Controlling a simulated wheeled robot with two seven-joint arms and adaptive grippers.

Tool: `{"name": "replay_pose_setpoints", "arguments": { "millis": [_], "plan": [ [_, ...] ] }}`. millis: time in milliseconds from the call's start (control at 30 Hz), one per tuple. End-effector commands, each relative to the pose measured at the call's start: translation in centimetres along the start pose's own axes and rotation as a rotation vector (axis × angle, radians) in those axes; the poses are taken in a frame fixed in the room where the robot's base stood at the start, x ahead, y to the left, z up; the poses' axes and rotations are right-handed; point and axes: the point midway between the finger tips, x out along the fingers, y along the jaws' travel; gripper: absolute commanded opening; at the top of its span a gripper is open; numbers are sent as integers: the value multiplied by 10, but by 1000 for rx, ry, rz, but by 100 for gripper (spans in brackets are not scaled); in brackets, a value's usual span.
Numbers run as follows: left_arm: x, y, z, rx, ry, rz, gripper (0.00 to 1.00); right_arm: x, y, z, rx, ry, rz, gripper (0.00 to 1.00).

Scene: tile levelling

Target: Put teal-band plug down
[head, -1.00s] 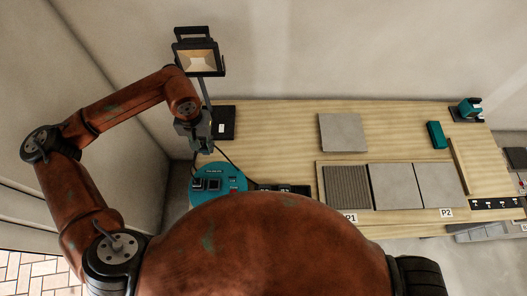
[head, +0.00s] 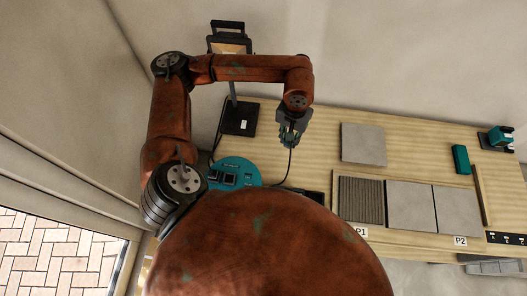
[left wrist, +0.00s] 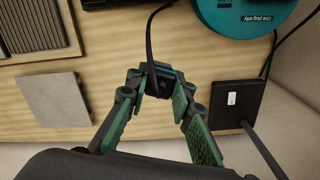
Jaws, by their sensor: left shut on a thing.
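My left gripper (head: 289,138) is over the wooden table, between the teal disc and the grey tiles. In the left wrist view its green-padded fingers (left wrist: 157,88) are shut on the teal-band plug (left wrist: 158,80), a small black block with a thin teal edge. A black cable runs from the plug up the picture. I cannot tell whether the plug touches the table. The teal disc (head: 238,168) has dark sockets on top in the head view; in the left wrist view (left wrist: 240,22) its side reads "One plug only". My right gripper is not in view.
A work lamp stands on a black base (head: 240,118) left of the gripper. A loose grey tile (head: 363,144) lies at right, with framed tiles (head: 408,208) in front. A teal block (head: 460,159) is farther right. Bare table (head: 325,125) lies between gripper and loose tile.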

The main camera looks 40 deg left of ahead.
Motion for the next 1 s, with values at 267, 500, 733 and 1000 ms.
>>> {"name": "replay_pose_setpoints", "arguments": {
  "millis": [267, 500, 733, 1000],
  "plan": [
    [15, 0, 16, -458, -5, -7, 0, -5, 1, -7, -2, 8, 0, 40],
    [27, -1, 30, -878, -3, -13, 0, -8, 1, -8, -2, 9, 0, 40],
    [38, -2, 44, -1284, -1, -16, 0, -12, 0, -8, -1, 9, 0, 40],
    [49, -3, 60, -1766, 3, -17, 0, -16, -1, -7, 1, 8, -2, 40]
  ]
}}
